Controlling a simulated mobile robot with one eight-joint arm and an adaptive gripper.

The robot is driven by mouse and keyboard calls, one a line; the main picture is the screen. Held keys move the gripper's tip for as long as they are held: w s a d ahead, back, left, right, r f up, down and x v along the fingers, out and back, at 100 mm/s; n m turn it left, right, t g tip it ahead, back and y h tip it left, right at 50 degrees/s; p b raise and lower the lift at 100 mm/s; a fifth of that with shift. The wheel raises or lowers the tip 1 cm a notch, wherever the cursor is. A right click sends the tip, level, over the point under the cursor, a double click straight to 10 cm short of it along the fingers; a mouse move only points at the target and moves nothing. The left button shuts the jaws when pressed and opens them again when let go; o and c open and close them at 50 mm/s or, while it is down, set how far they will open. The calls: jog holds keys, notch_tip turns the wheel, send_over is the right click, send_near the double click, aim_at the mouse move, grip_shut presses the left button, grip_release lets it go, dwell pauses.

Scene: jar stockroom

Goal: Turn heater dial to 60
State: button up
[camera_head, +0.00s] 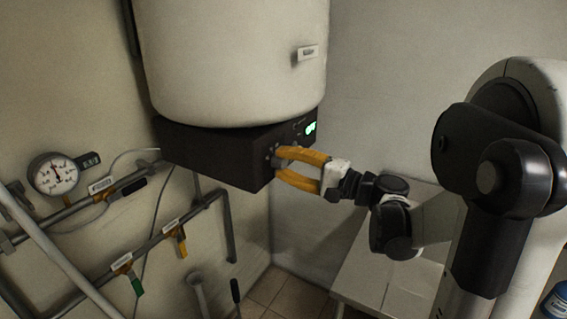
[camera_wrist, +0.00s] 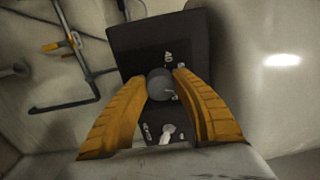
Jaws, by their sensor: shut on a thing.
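The heater is a large white tank (camera_head: 235,60) with a black control box (camera_head: 215,152) under it. In the wrist view the black panel (camera_wrist: 133,38) carries a round grey dial (camera_wrist: 160,84) with small white marks around it, too blurred to read. My gripper (camera_head: 277,165) has orange fingers at the front face of the box. In the wrist view my gripper (camera_wrist: 163,75) has its fingertips on either side of the dial, shut on it. A lit green display (camera_head: 311,128) sits at the upper right of the panel. The dial's setting cannot be read.
A round pressure gauge (camera_head: 54,174) and pipes with a green valve handle (camera_head: 134,281) and an orange valve handle (camera_head: 181,243) are on the left wall. A pale table (camera_head: 385,285) stands below my arm. A blue-labelled container (camera_head: 556,299) is at the lower right.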

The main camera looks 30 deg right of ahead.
jog(key=o, duration=1.2)
jog(key=v, duration=1.2)
jog(key=shift+w+a+f, duration=0.1)
jog(key=shift+a+f, duration=0.05)
